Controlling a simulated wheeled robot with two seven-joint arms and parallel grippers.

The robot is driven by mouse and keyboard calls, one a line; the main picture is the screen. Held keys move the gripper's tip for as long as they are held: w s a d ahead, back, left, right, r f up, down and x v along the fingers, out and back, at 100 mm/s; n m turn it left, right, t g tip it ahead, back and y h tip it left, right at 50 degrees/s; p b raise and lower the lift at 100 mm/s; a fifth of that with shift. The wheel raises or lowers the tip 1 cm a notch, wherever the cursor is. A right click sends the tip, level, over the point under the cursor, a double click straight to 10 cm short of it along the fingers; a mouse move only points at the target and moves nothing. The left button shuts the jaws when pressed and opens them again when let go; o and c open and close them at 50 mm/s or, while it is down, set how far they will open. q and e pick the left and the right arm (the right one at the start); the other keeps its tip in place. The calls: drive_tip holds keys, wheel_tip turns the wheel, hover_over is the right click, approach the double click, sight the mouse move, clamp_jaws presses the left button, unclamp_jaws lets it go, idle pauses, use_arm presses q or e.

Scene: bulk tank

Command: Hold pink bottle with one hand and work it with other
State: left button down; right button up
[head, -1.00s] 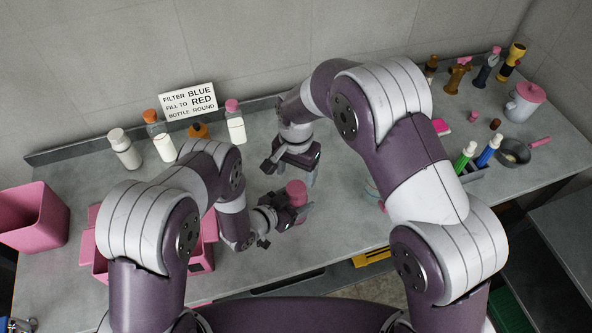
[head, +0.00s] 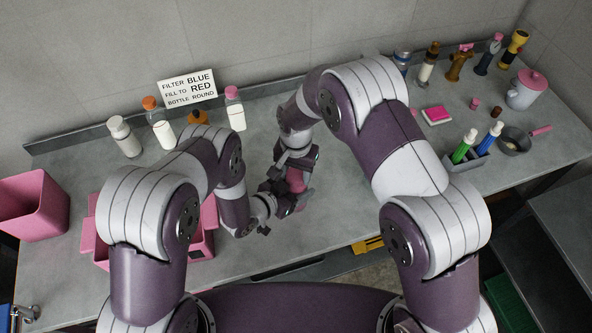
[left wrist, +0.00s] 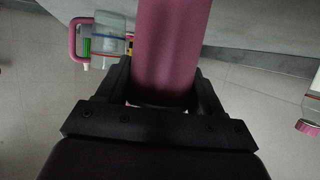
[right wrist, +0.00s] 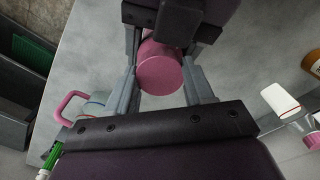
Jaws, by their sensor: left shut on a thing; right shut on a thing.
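The pink bottle (head: 297,183) is held above the counter, in front of my body. It also shows in the left wrist view (left wrist: 167,55) as a long pink cylinder, and its round pink end shows in the right wrist view (right wrist: 159,73). My left gripper (left wrist: 165,85) is shut around the bottle's body. My right gripper (right wrist: 160,85) has its fingers on both sides of the bottle's round end and is shut on it. In the head view the two grippers are close together and hide much of the bottle.
White bottles (head: 124,137) and a sign (head: 187,86) stand at the back left. A pink bin (head: 34,207) is at the left edge.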

drive_tip(key=shift+n, duration=1)
drive_tip(key=o, duration=1.2)
drive_tip(key=shift+c, duration=0.2)
